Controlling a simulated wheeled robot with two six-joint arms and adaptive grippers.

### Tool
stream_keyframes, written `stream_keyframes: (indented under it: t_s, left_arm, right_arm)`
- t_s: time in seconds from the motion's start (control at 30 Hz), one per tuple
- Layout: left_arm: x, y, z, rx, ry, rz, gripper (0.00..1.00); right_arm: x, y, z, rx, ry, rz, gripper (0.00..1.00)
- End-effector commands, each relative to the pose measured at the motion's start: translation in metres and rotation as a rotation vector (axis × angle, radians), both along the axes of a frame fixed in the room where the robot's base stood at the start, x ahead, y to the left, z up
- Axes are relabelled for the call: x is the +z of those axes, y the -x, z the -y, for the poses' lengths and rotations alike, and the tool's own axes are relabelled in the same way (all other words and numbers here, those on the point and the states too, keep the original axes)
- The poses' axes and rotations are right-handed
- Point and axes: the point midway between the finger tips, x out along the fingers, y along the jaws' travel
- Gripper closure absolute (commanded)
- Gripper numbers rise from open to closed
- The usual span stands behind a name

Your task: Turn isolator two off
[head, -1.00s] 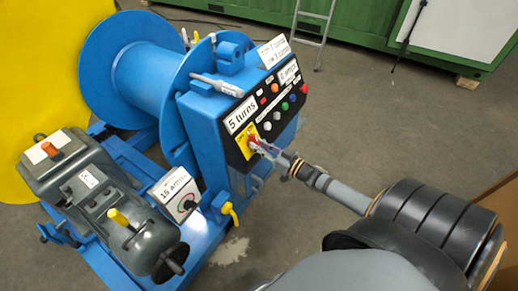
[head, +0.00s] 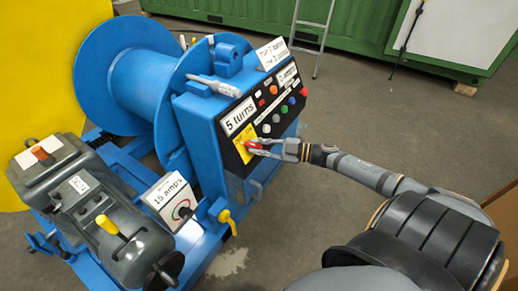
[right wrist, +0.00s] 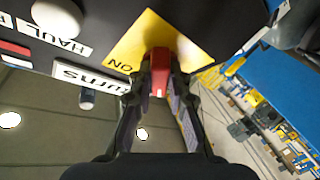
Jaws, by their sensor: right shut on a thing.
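A red switch handle (right wrist: 160,75) sticks out from a yellow plate (right wrist: 127,42) in the right wrist view. "ON" is printed on the plate, beside the handle. In the head view the yellow plate (head: 240,152) is at the lower left of the black panel. My right gripper (head: 262,147) reaches it from the right. Its fingers (right wrist: 160,88) are shut on the red handle, one on each side. I cannot read an isolator number on the plate. My left gripper is not in view.
The black panel (head: 283,122) carries coloured buttons and a "5 turns" label (head: 238,117). A "15 amps" sign (head: 168,194) and a yellow lever (head: 227,217) are to the lower left. The blue drum (head: 140,85) is behind. Open floor lies right of the machine.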

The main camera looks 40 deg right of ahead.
Motion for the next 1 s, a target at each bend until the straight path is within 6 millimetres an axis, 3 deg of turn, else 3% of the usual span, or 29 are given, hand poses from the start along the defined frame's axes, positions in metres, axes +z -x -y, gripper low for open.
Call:
stream_keyframes:
  t_s: [0.77,0.8,0.93,1.0]
  left_arm:
    - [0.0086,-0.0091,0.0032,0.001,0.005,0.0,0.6]
    - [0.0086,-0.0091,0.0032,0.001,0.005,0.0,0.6]
    - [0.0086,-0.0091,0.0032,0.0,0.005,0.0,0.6]
    - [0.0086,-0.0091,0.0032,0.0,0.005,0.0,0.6]
  right_arm:
    - [0.0002,-0.0003,0.0005,0.045,0.085,0.034,1.0]
    - [0.0001,-0.0003,0.0005,0.045,0.085,0.034,0.81]
    - [0.0003,-0.0003,0.0005,0.044,0.084,0.034,0.63]
    - [0.0003,-0.0004,0.0005,0.045,0.084,0.035,0.6]
